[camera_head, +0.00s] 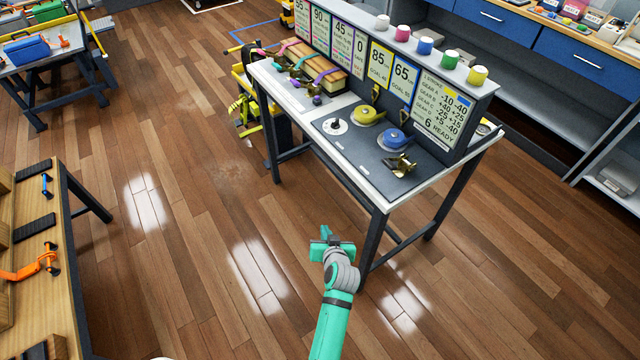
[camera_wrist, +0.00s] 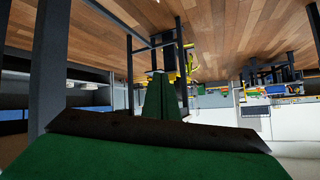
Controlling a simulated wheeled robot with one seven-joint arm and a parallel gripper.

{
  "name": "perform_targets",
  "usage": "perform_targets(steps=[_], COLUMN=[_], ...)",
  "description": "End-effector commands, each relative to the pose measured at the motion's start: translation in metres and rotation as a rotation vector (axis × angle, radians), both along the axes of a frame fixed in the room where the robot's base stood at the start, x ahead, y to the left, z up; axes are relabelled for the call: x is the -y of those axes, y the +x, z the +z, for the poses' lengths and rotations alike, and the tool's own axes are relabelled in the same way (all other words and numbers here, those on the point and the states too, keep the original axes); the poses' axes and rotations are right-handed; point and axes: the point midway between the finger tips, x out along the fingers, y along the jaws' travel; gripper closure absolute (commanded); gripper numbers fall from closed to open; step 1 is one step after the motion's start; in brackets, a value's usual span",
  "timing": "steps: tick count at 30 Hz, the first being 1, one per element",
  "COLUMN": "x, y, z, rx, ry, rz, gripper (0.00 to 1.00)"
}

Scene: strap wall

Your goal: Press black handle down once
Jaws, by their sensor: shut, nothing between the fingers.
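No clear black handle can be made out. A small black knob (camera_head: 336,123) sits on a white round dial on the dark panel of the tall workbench (camera_head: 372,186); I cannot tell whether it is the handle. My green gripper (camera_head: 325,234) is in front of this bench's near corner, left of its front leg and apart from the bench top. In the wrist view my gripper (camera_wrist: 160,82) is shut and empty, with floor and bench legs beyond it.
The panel also carries a yellow disc (camera_head: 367,114), a blue disc (camera_head: 391,138) and a brass piece (camera_head: 401,165). Colored straps cross a wooden block (camera_head: 318,65). A low wooden bench (camera_head: 30,285) with clamps stands left. Open wooden floor (camera_head: 190,200) lies between.

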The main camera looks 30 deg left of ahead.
Motion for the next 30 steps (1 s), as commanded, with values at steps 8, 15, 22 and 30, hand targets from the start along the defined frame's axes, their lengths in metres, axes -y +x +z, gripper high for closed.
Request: perform_targets(steps=[8,15,22,30], x=[0.077,0.146,0.206,0.259], y=[-0.078,-0.148,-0.219,-0.291], z=[-0.017,-0.003,0.034,0.103], rx=[0.047,0.115,0.197,0.312], ry=[0.042,0.04,0.014,-0.032], rz=[-0.243,-0.424,-0.557,-0.648], gripper=[1.0,1.0,1.0,1.0])
